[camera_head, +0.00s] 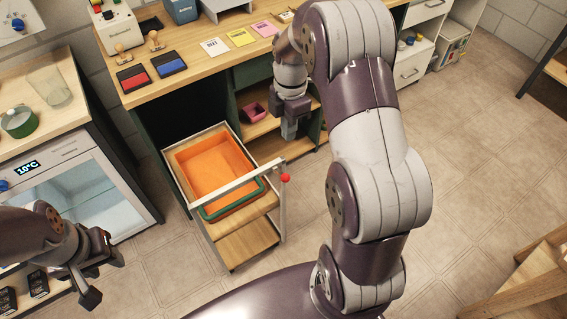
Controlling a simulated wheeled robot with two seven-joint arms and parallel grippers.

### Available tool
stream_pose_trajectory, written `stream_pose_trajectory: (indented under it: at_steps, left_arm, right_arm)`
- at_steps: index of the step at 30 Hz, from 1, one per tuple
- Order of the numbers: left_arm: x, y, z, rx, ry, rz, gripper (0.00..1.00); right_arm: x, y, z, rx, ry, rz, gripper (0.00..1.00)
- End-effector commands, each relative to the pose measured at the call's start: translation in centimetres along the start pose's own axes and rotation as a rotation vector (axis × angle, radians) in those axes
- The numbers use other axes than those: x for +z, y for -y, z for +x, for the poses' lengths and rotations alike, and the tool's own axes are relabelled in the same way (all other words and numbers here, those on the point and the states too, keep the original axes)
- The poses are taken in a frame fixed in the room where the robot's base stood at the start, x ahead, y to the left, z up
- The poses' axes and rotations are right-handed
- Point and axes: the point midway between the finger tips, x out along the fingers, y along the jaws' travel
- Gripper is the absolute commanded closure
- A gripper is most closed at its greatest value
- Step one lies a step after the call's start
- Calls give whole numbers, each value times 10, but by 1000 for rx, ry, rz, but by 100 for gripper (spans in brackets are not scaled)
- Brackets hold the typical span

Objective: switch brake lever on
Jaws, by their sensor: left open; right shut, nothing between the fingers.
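A small trolley-like rack (249,183) with a metal frame and wooden shelves stands at the opening under the wooden counter. A red ball knob (285,178) sits at its front right corner, by the end of the front bar; it looks like the brake lever's knob. Whether the lever is on or off I cannot tell. My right gripper (289,131) is shut and empty, pointing down above and behind the red knob, apart from it. My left gripper (106,276) is open and empty at the lower left, in front of the glass-door fridge, far from the knob.
An orange tray (212,160) and a green-rimmed tray (232,203) sit in the rack. The counter (204,67) above holds ink pads, stamps and cards. A fridge (78,188) stands at left. The tiled floor right of my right arm is clear; a wooden item (530,280) stands lower right.

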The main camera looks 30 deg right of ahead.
Motion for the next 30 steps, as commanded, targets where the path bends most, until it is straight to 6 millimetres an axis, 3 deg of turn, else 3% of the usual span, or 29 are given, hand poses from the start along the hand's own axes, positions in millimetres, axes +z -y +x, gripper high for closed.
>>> stream_pose_trajectory:
  at_steps: [11,24,30]
  left_arm:
    - [0,0,-1,0,0,0,58]
    - [-1,0,-9,0,0,0,58]
    - [-2,0,-13,0,0,0,58]
  right_arm:
    - [0,0,11,0,0,1,100]
    - [-1,0,102,-2,-1,2,100]
    - [0,0,130,0,0,2,100]
